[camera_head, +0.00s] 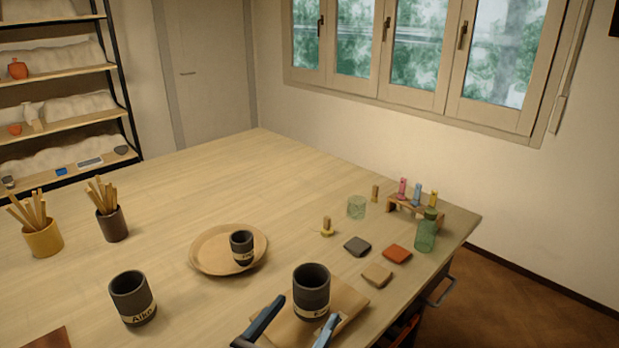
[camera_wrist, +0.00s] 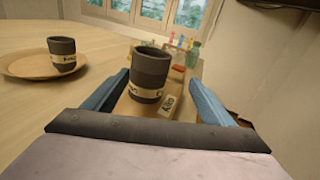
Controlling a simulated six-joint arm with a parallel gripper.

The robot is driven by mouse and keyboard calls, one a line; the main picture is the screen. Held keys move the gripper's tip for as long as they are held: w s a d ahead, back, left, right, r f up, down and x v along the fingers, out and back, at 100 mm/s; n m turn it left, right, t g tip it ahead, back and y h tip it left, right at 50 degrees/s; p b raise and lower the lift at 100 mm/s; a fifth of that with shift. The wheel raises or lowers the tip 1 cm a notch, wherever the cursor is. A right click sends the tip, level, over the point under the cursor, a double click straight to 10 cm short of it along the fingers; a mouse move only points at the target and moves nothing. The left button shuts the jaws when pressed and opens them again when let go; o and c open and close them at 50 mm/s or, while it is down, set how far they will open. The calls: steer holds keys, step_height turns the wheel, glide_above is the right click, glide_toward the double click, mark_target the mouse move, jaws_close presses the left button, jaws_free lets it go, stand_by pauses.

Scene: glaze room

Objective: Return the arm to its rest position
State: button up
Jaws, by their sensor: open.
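My gripper (camera_head: 311,308) is open at the front of the table, its blue fingers spread and empty. A dark grey cup (camera_head: 311,284) with a pale lettered band stands upright on a wooden board (camera_head: 349,301). In the wrist view the same cup (camera_wrist: 150,70) shows between and just beyond the fingertips. I see gaps on both sides of it there; from the head view I cannot tell how far the fingers reach around it.
A round wooden tray (camera_head: 205,262) holds a smaller dark cup (camera_head: 242,247). Another dark cup (camera_head: 131,294) stands left. Tiles (camera_head: 397,254), a green bottle (camera_head: 426,236), a glass (camera_head: 356,207) and a small rack (camera_head: 418,207) stand right. Tool pots (camera_head: 43,239) stand far left. The table's back is clear.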

steer(key=s+d+g+p, duration=0.1)
steer(key=d+g+h, duration=0.1)
steer(key=s+d+g+p, duration=0.1)
steer(key=d, duration=0.1)
steer(key=shift+s+f+m+g+p, duration=0.2)
steer(key=shift+s+m+g+p, duration=0.1)
steer(key=shift+s+m+g, duration=0.1)
steer(key=s+d+f+m+g+y+p, duration=0.1)
steer(key=s+d+f+m+g+y, duration=0.3)
steer(key=m, duration=1.1)
steer(key=s+d+f+m+g+y+p, duration=0.2)
steer(key=s+d+f+m+g+y, duration=0.2)
steer(key=m, duration=1.1)
steer(key=s+d+g, duration=0.1)
steer(key=d+g, duration=0.2)
steer(key=d, duration=0.2)
steer(key=shift+s+m+g+y+p, duration=0.15)
steer(key=shift+m+g+y+p, duration=0.15)
steer(key=shift+m, duration=0.1)
